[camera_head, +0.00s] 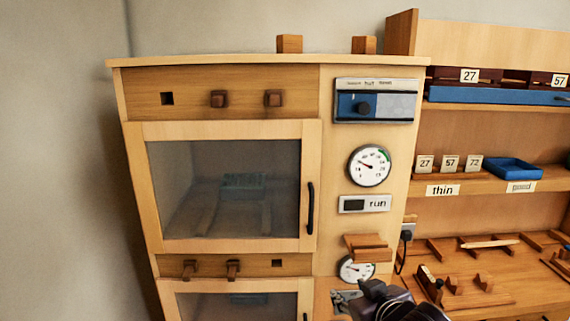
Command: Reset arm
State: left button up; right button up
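My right gripper (372,292) shows as a dark shape at the bottom edge, in front of the lower part of the wooden cabinet (216,260). It overlaps a small metal-coloured panel (345,299) below the lower gauge. Its fingers are too small and dark to tell apart, and nothing is clearly seen in them. My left gripper is not in the picture.
The cabinet has a closed upper glass door (225,190) with a black handle (310,208). A wooden ledge (368,248) juts out above the lower gauge (357,269). Shelves at right hold a blue tray (512,168), number cards and wooden pieces on the bench (520,285).

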jog(key=s+d+f+m+g+h, duration=0.1)
jog(key=s+d+f+g, duration=0.25)
jog(key=s+f, duration=1)
jog(key=s+d+f+m+g+h, duration=0.15)
jog(key=s+f+g, duration=0.25)
jog(key=s+f, duration=1)
jog(key=s+d+f+g+b, duration=0.1)
jog(key=s+f+b, duration=0.25)
jog(key=f, duration=1.15)
jog(key=s+f+g+b, duration=0.15)
jog(key=f+b, duration=0.25)
jog(key=f, duration=1)
jog(key=s+d+f+b, duration=0.1)
jog(key=s+f+b, duration=0.2)
jog(key=s+f, duration=0.5)
jog(key=s+d+f+b, duration=0.2)
jog(key=s+f, duration=0.7)
jog(key=f, duration=0.7)
jog(key=shift+s+n+y+b, duration=0.25)
jog(key=shift+n+y+b, duration=0.1)
jog(key=shift+b, duration=0.15)
